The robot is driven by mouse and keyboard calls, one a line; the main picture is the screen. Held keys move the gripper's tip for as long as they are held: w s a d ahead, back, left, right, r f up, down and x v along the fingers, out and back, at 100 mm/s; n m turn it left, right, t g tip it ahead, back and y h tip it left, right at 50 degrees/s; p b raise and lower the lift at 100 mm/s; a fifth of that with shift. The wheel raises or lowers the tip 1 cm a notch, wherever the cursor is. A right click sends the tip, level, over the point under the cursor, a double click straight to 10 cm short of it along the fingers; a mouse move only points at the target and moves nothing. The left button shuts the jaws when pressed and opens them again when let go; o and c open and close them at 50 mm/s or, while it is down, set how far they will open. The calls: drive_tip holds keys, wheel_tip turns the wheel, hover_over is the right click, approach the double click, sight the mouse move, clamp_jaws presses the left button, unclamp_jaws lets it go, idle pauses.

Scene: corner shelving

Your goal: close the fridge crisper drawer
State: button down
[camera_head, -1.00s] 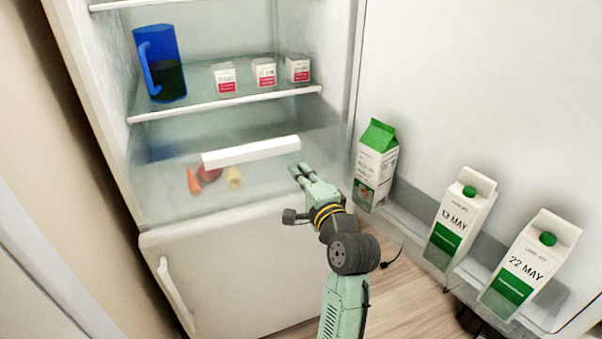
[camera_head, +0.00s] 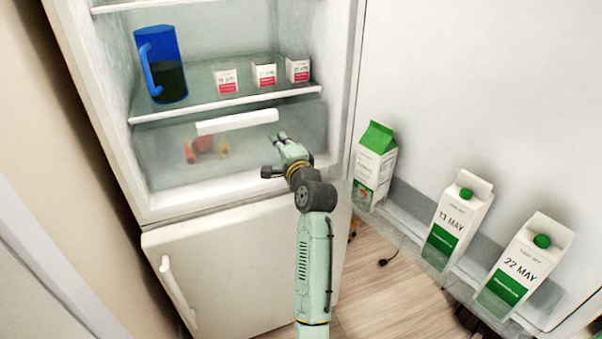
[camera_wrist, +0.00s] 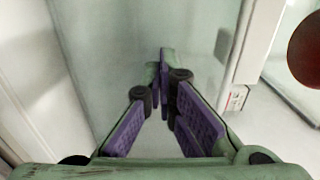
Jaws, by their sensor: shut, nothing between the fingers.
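The crisper drawer (camera_head: 255,156) is the clear, see-through bin at the bottom of the fridge compartment. Its white handle bar (camera_head: 237,122) runs along its top front edge, just under the lower shelf. Blurred red, orange and yellow produce (camera_head: 204,145) shows through its front. My gripper (camera_head: 279,137) is shut and empty, with its fingertips at the drawer's front, right of and below the handle. In the wrist view my gripper (camera_wrist: 163,55) has its fingertips together against a pale, see-through surface. Whether they touch it I cannot tell.
The shelf above holds a blue jug (camera_head: 162,64) and several small white cartons (camera_head: 264,74). The open fridge door at right carries milk cartons (camera_head: 457,221) in its rack. The freezer door (camera_head: 243,262) is below. Open floor (camera_head: 385,290) lies between.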

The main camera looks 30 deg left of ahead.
sight(275, 132)
drive_tip(key=x, duration=0.4)
drive_tip(key=shift+w+a, duration=0.1)
drive_tip(key=shift+w, duration=0.05)
drive_tip(key=shift+r, duration=0.25)
